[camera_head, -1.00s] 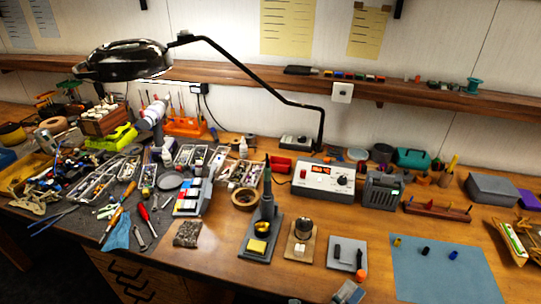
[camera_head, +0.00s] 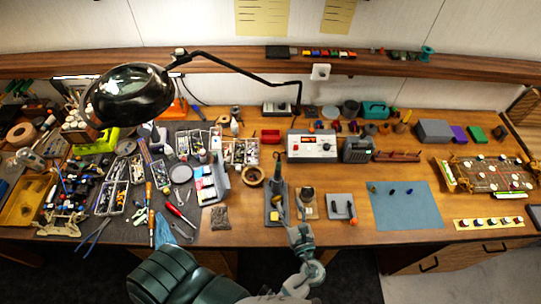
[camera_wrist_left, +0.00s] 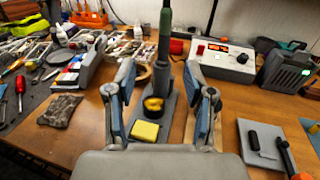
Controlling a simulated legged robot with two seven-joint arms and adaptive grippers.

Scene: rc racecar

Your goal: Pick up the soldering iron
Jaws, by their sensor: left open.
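The soldering iron (camera_head: 278,186) rests upright in its grey stand (camera_head: 275,218) near the middle of the bench. In the left wrist view its dark green handle (camera_wrist_left: 165,38) rises at top centre, and the stand's base holds a yellow sponge (camera_wrist_left: 145,131). My left gripper (camera_head: 302,236) is at the bench's front edge, in front of the stand. In the left wrist view its two blue-padded fingers (camera_wrist_left: 165,88) are spread open, with the stand showing between them and the iron beyond. Nothing is held. My right gripper is not in view.
A white soldering station (camera_head: 312,146) stands behind the iron. A blue mat (camera_head: 405,213) lies right.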

